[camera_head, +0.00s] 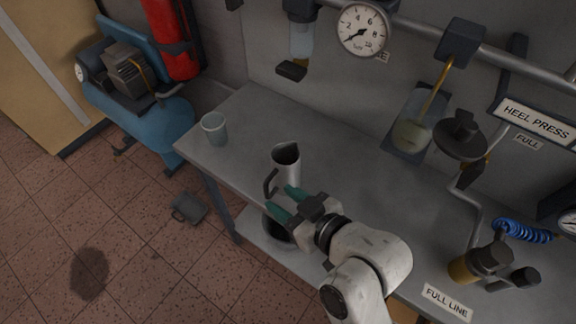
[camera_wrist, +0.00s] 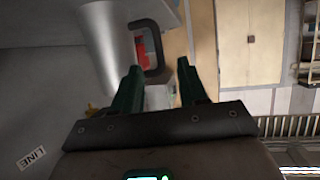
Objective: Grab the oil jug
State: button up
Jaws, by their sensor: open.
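The oil jug (camera_head: 287,166) is a pale metal pitcher with a dark opening and a dark handle. It stands upright on the grey workbench (camera_head: 238,158), toward its left part. My gripper (camera_head: 284,203) has green fingers and is open close to the jug, on its handle side. In the wrist view the jug (camera_wrist: 108,40) fills the upper left, and its dark handle reaches over toward the space ahead of my open fingers (camera_wrist: 158,84). I cannot tell whether a finger touches the handle.
A pale cup (camera_head: 214,128) stands left of the jug near the bench edge. A dark-lidded amber container (camera_head: 476,265) is at the bench's right. A pressure gauge (camera_head: 363,29) and a pipe are on the wall behind.

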aim_at(268, 190)
jog(key=p+x, duration=0.1)
jog(key=x, duration=0.7)
jog(key=shift+w+a+f, duration=0.1)
jog(key=shift+w+f, duration=0.05)
grip_shut()
dwell(0.5)
